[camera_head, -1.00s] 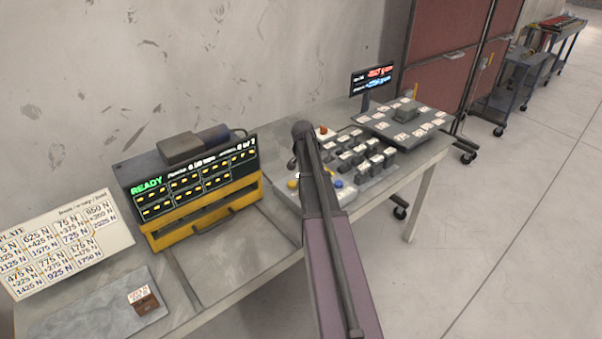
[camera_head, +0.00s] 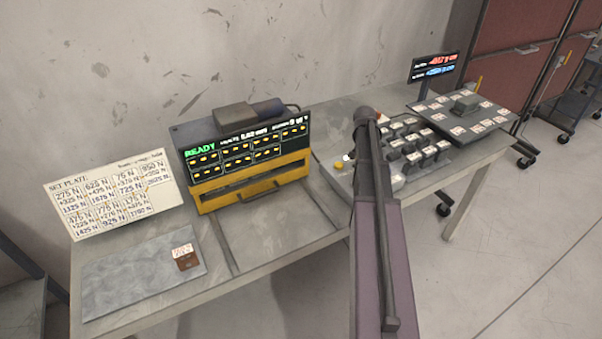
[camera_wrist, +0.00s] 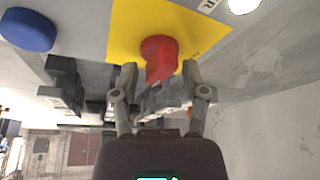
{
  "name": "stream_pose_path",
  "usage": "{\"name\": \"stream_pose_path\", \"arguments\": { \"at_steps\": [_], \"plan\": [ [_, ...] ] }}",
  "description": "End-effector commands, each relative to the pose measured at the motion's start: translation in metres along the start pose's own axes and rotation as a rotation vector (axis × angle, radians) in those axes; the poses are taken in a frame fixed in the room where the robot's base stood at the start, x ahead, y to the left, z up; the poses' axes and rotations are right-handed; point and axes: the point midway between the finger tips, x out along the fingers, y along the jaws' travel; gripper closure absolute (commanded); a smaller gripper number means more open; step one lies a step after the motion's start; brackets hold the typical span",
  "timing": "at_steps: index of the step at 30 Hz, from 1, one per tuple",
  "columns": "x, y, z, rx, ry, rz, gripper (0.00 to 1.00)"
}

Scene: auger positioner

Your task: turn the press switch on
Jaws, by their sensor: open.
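A red knob with a raised grip (camera_wrist: 160,57) stands on a yellow square plate (camera_wrist: 125,30) in the wrist view; no label on it can be read. My gripper (camera_wrist: 160,70) is open, with one fingertip on each side of the knob's lower part. Contact with the knob cannot be told. In the head view, my arm covers part of the control panel (camera_head: 412,172), and my fingertips are hidden. A small orange-red part (camera_head: 383,119) shows just right of my arm's top.
A blue button (camera_wrist: 28,30) and dark switch blocks (camera_wrist: 64,82) lie left of the knob in the wrist view. In the head view, a yellow-framed READY display (camera_head: 245,150) stands left of the panel, and a card-covered board (camera_head: 465,125) lies right.

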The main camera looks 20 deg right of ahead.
Motion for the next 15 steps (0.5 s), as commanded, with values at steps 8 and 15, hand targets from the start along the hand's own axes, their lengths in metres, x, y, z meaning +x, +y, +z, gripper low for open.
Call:
{"name": "stream_pose_path", "arguments": {
  "at_steps": [8, 15],
  "plan": [
    [-0.0001, 0.0007, 0.0002, -0.144, 0.000, -0.060, 0.43],
    [0.0001, 0.0012, -0.0003, -0.266, 0.001, -0.111, 0.43]
  ]
}}
